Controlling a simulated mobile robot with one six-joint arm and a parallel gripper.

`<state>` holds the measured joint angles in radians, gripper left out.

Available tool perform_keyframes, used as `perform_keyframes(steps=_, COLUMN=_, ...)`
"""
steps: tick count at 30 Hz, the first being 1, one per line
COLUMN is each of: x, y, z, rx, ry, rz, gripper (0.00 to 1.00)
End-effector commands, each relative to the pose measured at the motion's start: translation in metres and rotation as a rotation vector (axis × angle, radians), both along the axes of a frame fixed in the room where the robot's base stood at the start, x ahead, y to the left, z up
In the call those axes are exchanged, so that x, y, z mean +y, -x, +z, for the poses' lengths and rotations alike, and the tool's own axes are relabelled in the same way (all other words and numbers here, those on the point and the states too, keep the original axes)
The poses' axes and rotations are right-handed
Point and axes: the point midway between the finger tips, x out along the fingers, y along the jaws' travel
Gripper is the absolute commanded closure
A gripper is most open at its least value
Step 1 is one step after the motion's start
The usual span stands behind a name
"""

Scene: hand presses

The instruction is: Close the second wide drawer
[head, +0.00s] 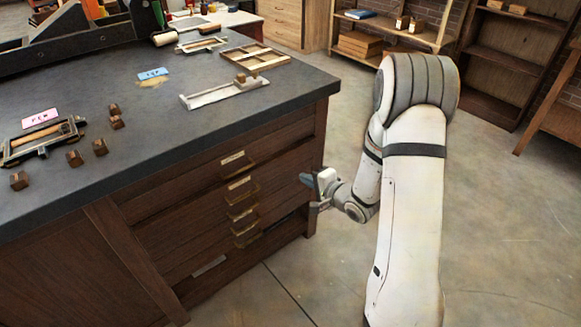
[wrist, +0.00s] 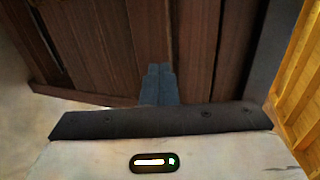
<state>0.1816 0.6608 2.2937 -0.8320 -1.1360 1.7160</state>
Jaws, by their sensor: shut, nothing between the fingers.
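The dark wooden cabinet (head: 95,187) has a stack of wide drawers with brass pulls and pale labels. The second wide drawer (head: 205,202), counted from the top, has its pull (head: 243,190) near the middle of its front. How far it stands out is hard to tell. My gripper (head: 311,192) is at the right end of the drawer stack, level with the upper drawers. In the wrist view, the blue-grey fingers (wrist: 160,70) are together and empty, in front of brown drawer wood (wrist: 110,45). Contact with the wood cannot be made out.
The dark worktop (head: 140,125) overhangs the drawers. It carries wooden blocks (head: 74,158), a pale tray (head: 222,93) and a wooden frame (head: 255,56). Shelves (head: 480,50) stand at the back right. The concrete floor (head: 300,285) in front of the cabinet is clear.

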Motion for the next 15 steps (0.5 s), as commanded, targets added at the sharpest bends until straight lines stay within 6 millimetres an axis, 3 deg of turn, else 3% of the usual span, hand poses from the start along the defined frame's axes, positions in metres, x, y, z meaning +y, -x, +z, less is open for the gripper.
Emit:
perform_keyframes(steps=5, x=0.015, y=-0.019, z=-0.009, rx=0.000, ry=-0.003, rz=0.004, gripper=1.00)
perform_keyframes(steps=15, x=0.053, y=-0.076, z=-0.030, rx=-0.002, ry=0.000, rz=0.003, gripper=1.00)
